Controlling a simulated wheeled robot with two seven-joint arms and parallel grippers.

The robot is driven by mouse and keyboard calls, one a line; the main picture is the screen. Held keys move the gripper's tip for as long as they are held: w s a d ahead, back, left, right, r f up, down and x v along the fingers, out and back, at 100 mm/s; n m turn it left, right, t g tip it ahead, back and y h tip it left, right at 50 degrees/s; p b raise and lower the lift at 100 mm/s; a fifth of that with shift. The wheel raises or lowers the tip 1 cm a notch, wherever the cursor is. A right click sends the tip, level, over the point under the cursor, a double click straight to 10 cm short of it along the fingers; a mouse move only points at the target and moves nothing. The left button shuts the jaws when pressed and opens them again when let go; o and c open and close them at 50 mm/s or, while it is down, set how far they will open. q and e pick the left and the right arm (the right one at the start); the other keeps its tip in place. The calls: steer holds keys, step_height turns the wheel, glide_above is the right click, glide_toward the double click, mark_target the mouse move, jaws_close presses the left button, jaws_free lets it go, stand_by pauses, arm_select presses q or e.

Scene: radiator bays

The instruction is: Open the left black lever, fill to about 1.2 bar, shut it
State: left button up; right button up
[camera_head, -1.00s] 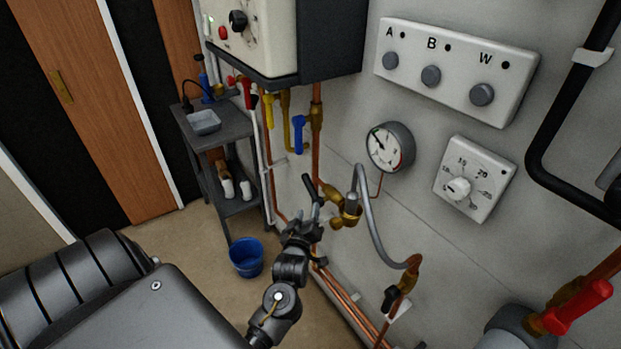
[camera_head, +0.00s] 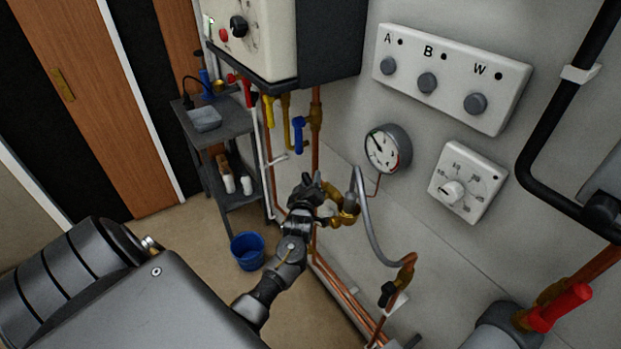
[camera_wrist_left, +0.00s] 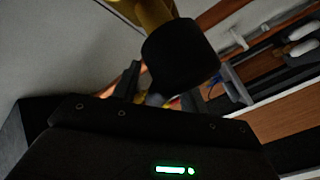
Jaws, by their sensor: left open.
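The left black lever shows in the left wrist view as a thick black end (camera_wrist_left: 180,55) on a brass valve (camera_wrist_left: 155,12). My left gripper (camera_head: 317,190) is at this valve in the head view, its dark fingers overlapping the lever, so the lever's angle is hard to tell. In the wrist view the gripper's fingers (camera_wrist_left: 158,96) are apart, with the lever just beyond them; contact cannot be told. The round pressure gauge (camera_head: 387,148) is on the wall, its needle toward the upper left. A grey hose (camera_head: 371,230) runs to a second black lever (camera_head: 387,294). My right gripper is out of view.
A blue-handled valve (camera_head: 298,135) and yellow lever (camera_head: 268,108) hang under the white boiler (camera_head: 262,40). A red handle (camera_head: 560,307) is at the lower right. A blue bucket (camera_head: 247,250) and grey trolley (camera_head: 215,130) stand left, with open floor around them.

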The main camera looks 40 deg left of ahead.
arm_select(q)
steer(key=shift+w+a, duration=0.15)
steer(key=shift+w, duration=0.1)
jaws_close()
